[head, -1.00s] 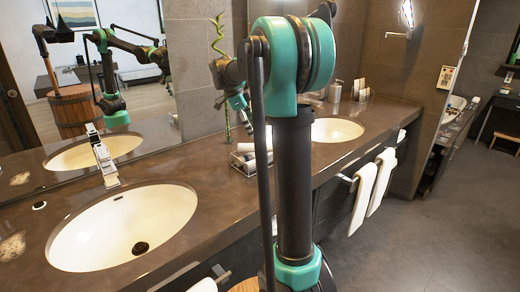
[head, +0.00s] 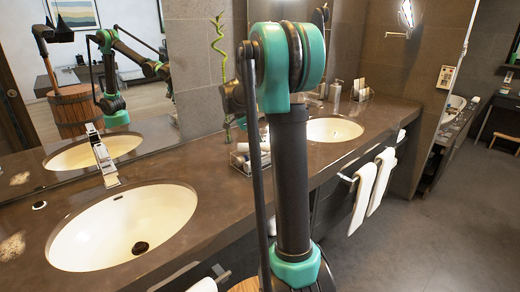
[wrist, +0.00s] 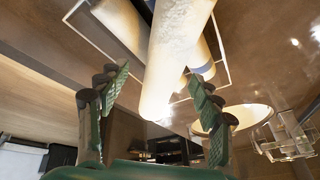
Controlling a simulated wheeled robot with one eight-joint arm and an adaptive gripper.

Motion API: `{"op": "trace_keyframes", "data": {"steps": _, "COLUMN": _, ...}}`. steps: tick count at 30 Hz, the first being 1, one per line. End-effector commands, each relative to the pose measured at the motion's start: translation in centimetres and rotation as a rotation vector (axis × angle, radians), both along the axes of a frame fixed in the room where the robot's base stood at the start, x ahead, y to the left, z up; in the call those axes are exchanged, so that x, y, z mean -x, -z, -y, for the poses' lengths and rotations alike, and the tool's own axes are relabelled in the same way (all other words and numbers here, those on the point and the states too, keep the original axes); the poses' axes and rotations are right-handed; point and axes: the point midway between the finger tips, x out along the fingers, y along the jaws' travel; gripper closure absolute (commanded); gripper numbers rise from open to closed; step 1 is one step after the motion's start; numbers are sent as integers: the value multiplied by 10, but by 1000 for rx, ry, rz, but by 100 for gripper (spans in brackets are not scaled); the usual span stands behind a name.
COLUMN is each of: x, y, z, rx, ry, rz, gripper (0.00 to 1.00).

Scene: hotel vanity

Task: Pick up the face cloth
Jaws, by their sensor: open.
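Rolled pale face cloths lie in a wire-rimmed tray (head: 238,167) on the counter, left of the far basin in the head view. In the wrist view one cream rolled cloth (wrist: 175,58) fills the upper middle, close to the camera. Another roll (wrist: 122,22) lies behind it, partly covered. My gripper (wrist: 160,84) is open, with one green finger on each side of the near roll. I cannot tell whether either finger touches it. In the head view my arm hides part of the tray and the fingers are not clear.
The near basin (head: 125,225) with its tap (head: 101,155) is at left, and the far basin (head: 333,130) is to the right. A bamboo stalk (head: 219,60) stands behind the tray by the mirror. White towels (head: 382,180) hang on the counter front.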

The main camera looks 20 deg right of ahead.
Motion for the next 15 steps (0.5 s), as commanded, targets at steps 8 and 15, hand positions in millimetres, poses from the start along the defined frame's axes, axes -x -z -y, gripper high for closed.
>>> {"op": "trace_keyframes", "data": {"steps": 8, "x": 0, "y": 0, "z": 0, "rx": 0, "ry": 0, "rz": 0, "gripper": 63}}
{"op": "trace_keyframes", "data": {"steps": 15, "x": 0, "y": 0, "z": 0, "rx": 0, "ry": 0, "rz": 0, "gripper": 88}}
